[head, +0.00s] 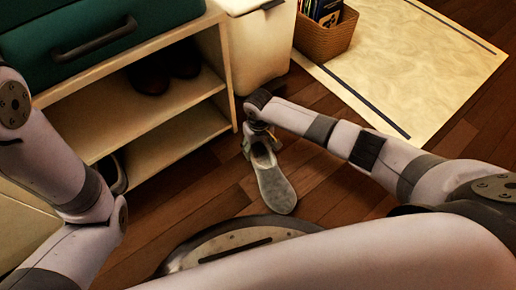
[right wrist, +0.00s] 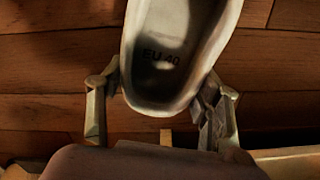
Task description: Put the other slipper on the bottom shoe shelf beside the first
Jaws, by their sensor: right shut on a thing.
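A grey slipper (head: 270,181) hangs heel-up from my right gripper (head: 258,134) over the wooden floor, just right of the shoe shelf. My right gripper is shut on its heel; in the right wrist view the fingers (right wrist: 160,103) sit on either side of the heel, and the slipper's insole (right wrist: 165,38) reads "EU 40". The bottom shoe shelf (head: 178,143) has a bare stretch at its right. A dark shoe with a pale edge (head: 112,174) shows at its left, partly hidden by my left arm; I cannot tell whether it is the first slipper. My left gripper is out of view.
Dark shoes (head: 162,76) stand on the upper shelf. A green case (head: 95,35) lies on top of the unit. A white bin (head: 262,48) and a wicker basket (head: 326,36) stand behind my right arm. A pale rug (head: 425,55) lies at the right.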

